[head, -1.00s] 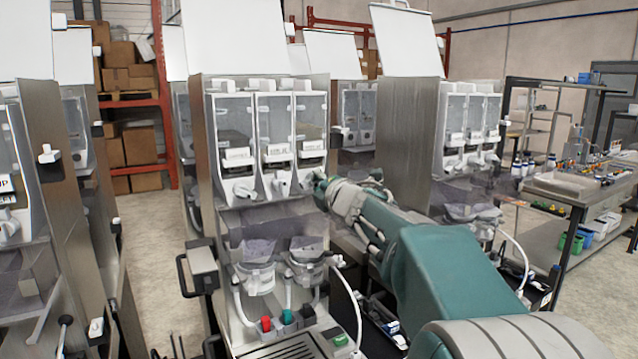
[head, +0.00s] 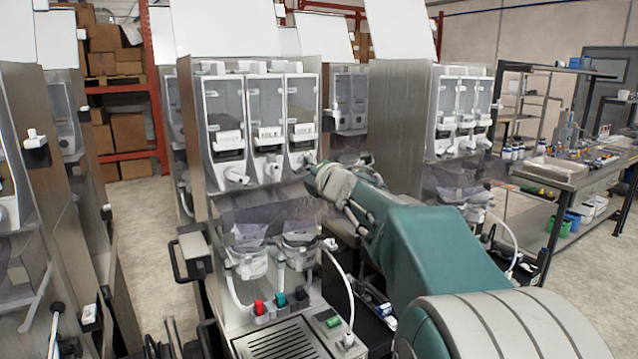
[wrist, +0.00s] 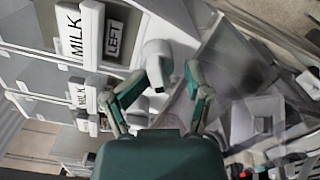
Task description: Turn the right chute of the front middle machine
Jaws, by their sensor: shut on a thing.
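The front middle machine (head: 262,130) stands in the centre of the head view with three clear canisters and white chutes. Its left chute (head: 236,175) and middle chute (head: 271,172) are uncovered. My gripper (head: 311,172) is at its right chute (head: 307,159), which my gripper partly hides. In the wrist view my gripper (wrist: 163,84) has a finger on each side of a white chute (wrist: 157,60) and is shut on it.
A drip tray (head: 280,345) and cups (head: 250,262) are below the chutes. A black-handled box (head: 193,252) juts from the machine's left side. Another machine (head: 461,120) stands behind at right, and a workbench (head: 570,175) farther right.

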